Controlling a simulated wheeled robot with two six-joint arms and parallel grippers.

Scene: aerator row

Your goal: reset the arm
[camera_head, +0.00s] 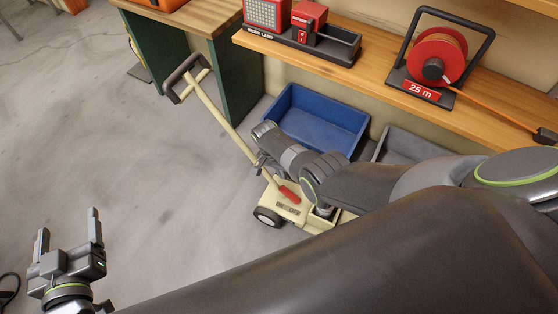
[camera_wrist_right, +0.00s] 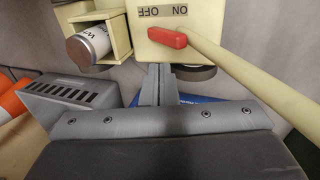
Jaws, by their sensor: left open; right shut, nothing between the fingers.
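A cream wheeled machine (camera_head: 293,207) with a long handle (camera_head: 222,112) and a red lever (camera_head: 289,194) stands on the floor. In the right wrist view its body (camera_wrist_right: 200,52) carries an ON/OFF label (camera_wrist_right: 162,11) above the red lever (camera_wrist_right: 167,37). My right gripper (camera_wrist_right: 158,70) is shut and empty, its fingertips just below the lever in that view; whether they touch the machine I cannot tell. In the head view my right arm partly covers the machine. My left gripper (camera_head: 68,223) is open and empty over bare floor at the lower left.
A blue bin (camera_head: 318,120) and a grey bin (camera_head: 405,148) stand behind the machine under a wooden shelf (camera_head: 380,82). The shelf holds a red cable reel (camera_head: 437,57) and a red work lamp set. A white can (camera_wrist_right: 88,47) sits in a cream holder.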

